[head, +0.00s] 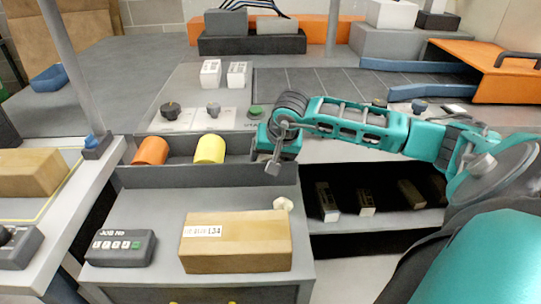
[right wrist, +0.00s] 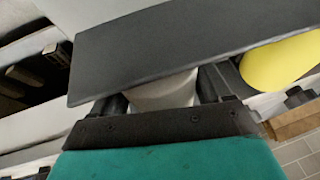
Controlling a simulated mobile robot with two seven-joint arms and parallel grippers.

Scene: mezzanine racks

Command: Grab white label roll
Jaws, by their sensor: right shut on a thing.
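My right gripper (head: 274,165) reaches in from the right, over the right end of a dark trough (head: 195,177) on the grey bench. In the right wrist view, my right gripper (right wrist: 163,88) is shut on the white label roll (right wrist: 165,92), with one finger on each side. A dark panel hides part of the roll in that view. In the head view my gripper and the trough wall hide the roll. My left gripper is not in view.
An orange roll (head: 150,151) and a yellow roll (head: 209,150) lie in the trough. A cardboard box (head: 236,250), a dark keypad-like block (head: 121,247) and a small whitish lump (head: 283,204) are on the bench in front. Knobs (head: 213,110) stand behind the trough.

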